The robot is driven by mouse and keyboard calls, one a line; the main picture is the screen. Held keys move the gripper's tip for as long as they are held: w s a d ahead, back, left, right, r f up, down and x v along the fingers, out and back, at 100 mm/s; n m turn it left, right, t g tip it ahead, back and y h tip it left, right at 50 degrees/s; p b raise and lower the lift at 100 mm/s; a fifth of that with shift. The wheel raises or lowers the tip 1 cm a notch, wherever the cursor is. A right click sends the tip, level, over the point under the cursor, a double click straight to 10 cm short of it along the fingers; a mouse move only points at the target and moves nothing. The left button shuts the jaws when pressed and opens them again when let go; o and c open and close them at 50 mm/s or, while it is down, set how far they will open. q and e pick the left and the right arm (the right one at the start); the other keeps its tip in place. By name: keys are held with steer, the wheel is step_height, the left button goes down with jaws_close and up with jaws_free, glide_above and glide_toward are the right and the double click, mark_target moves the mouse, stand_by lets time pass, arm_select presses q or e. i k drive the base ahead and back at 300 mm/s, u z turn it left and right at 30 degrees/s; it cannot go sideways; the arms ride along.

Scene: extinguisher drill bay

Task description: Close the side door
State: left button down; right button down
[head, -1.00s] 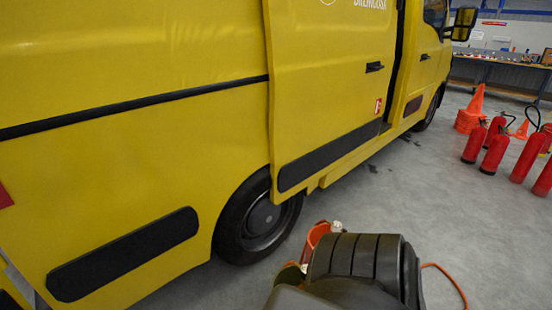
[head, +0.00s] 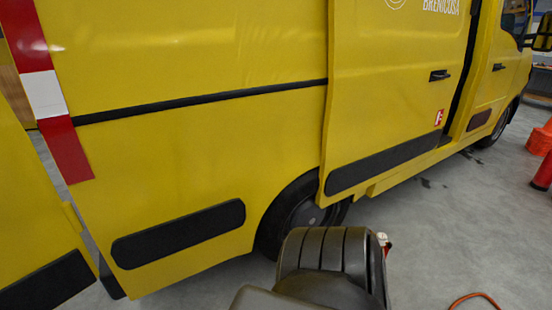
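The yellow van's side door (head: 390,95) is a sliding panel that stands out from the van body and overlaps the rear side above the wheel. A dark gap shows along its right edge, beside the front cab door. The door's black handle (head: 439,75) is near that right edge. A black strip runs along its lower part. Neither gripper is in view. A dark, ribbed part of my own arm (head: 325,258) shows at the bottom middle, apart from the door in the picture.
The van's rear side panel (head: 180,150) fills the left, with a yellow rear door (head: 30,215) swung out at far left. An orange cone (head: 541,138) and a red extinguisher (head: 543,172) stand at right. An orange hose (head: 474,298) lies on the floor. Grey floor is clear between.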

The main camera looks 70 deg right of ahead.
mark_target(396, 67)
steer(key=u, duration=1.4)
steer(key=k, duration=2.15)
steer(key=z, duration=2.3)
steer(key=i, duration=0.55)
steer(key=u, duration=0.05)
